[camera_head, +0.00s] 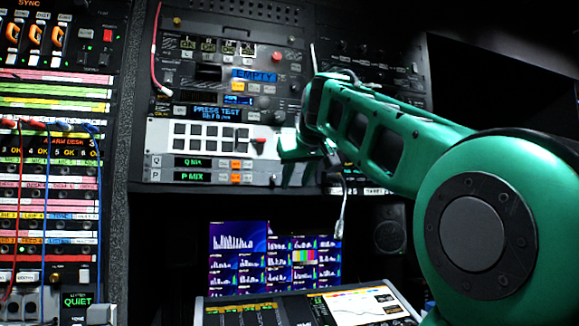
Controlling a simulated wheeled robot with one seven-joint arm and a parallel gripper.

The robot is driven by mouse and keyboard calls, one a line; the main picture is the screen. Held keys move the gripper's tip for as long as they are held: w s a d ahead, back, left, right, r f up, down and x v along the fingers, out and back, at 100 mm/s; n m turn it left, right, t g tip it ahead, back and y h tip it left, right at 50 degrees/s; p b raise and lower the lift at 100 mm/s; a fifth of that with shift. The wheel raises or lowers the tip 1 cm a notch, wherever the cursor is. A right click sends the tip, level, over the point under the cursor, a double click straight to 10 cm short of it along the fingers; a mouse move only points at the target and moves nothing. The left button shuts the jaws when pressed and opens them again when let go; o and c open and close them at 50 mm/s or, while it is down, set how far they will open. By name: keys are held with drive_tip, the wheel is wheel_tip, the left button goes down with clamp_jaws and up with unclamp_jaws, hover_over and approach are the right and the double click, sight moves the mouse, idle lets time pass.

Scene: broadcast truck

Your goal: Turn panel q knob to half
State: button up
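The white panel has two labelled strips at its bottom, the Q MIX strip (193,162) above the P MIX strip (193,177). Each strip has a green-lettered display and a small orange button, (236,163) on the Q strip. My green gripper (290,166) is at the right end of these strips, in front of or touching the panel there. It hides that end, and I cannot clearly see the q knob or how it is set. The finger gap is too small and dark to tell if it is open or shut on something.
A red button (259,140) sits just left of my gripper. Cables hang at left, and a grey cable (343,205) hangs below my wrist. A monitor (275,262) and a tilted console (310,306) stand below. My arm covers the right side.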

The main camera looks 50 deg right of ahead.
wheel_tip(320, 180, up, 10)
drive_tip(key=t+h, duration=0.1)
drive_tip(key=d+x, duration=0.1)
drive_tip(key=x, duration=0.9)
drive_tip(key=shift+s, duration=0.2)
drive_tip(key=shift+d, duration=0.15)
drive_tip(key=shift+f, duration=0.1)
clamp_jaws()
